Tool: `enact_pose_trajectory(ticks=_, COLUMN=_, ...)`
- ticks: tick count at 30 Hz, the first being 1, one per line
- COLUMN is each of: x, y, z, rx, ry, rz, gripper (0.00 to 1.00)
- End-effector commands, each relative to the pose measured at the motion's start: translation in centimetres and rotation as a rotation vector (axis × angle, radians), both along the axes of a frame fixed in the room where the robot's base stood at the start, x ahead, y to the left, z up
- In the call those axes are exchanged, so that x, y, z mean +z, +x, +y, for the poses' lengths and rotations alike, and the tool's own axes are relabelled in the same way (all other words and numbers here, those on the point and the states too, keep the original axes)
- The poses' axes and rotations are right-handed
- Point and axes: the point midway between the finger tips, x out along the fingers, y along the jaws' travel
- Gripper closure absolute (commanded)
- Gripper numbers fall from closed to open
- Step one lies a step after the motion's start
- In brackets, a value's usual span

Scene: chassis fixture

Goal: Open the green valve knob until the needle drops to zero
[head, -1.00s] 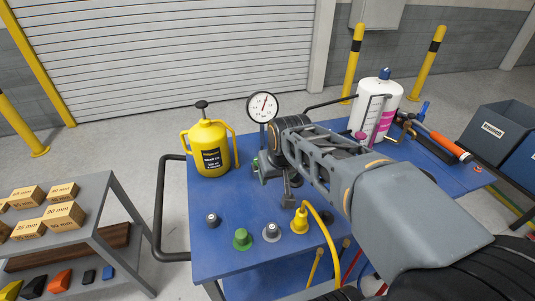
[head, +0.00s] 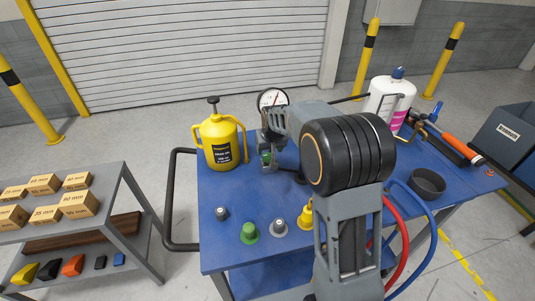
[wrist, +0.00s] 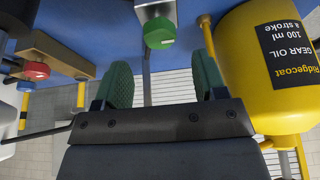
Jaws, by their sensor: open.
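The numbers are too small to read.
A yellow oil can (head: 220,142) stands close left of the gauge; it also fills the wrist view's right side (wrist: 280,70). Another green knob (head: 249,231) stands among several knobs at the blue cart top's (head: 230,190) front. A white bottle (head: 388,98) stands right.

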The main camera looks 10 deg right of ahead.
Motion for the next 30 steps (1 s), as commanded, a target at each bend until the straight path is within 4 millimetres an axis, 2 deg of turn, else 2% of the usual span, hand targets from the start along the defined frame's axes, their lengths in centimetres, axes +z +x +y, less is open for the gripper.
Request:
enact_pose_trajectory(ticks=3, x=-1.9, y=0.7, z=0.0, rx=0.0, ry=0.0, rz=0.004, gripper=0.35)
enact_pose_trajectory(ticks=10, x=-4.1, y=1.7, z=0.0, rx=0.001, ry=0.0, rz=0.001, gripper=0.35)
enact_pose_trajectory(ticks=24, x=-4.9, y=2.0, z=0.0, rx=0.0, ry=0.0, rz=-0.001, gripper=0.35)
enact_pose_trajectory(ticks=30, x=-4.9, y=2.0, z=0.0, rx=0.0, ry=0.0, rz=0.0, gripper=0.54)
